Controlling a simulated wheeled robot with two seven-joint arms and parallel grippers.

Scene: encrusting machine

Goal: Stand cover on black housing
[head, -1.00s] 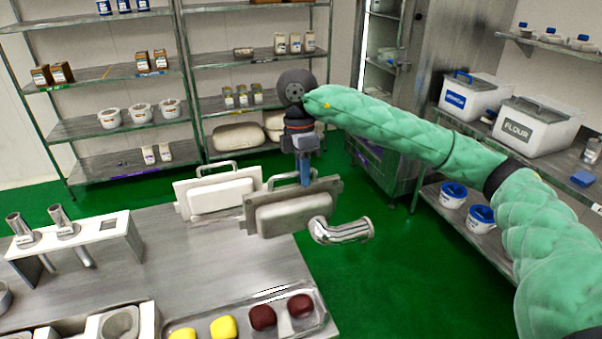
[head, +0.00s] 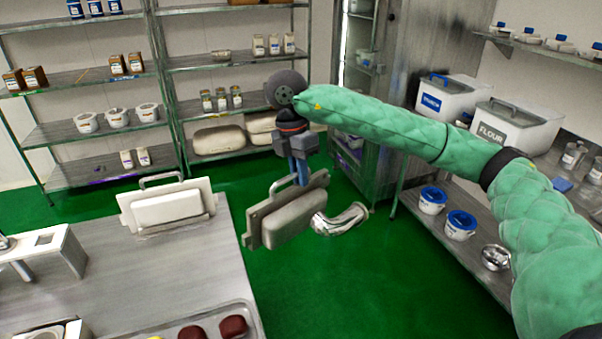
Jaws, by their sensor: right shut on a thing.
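My right gripper (head: 299,176) points down and is shut on the grey metal cover (head: 254,235) by its top handle. The cover hangs upright and slightly tilted, beyond the table's right edge and over the green floor. It has a raised box-like middle, and a shiny elbow pipe (head: 340,219) shows at its right side. A second, pale cover (head: 168,208) with a handle stands upright on the metal table (head: 150,270), left of the held one and apart from it. I cannot make out a black housing. My left gripper is not in view.
A tray (head: 256,320) with dark red pieces (head: 233,327) lies at the table's front edge. A white holder (head: 50,243) stands at the left. Shelves line the back, and a shelf with a flour bin (head: 513,127) is at the right. Green floor is clear right of the table.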

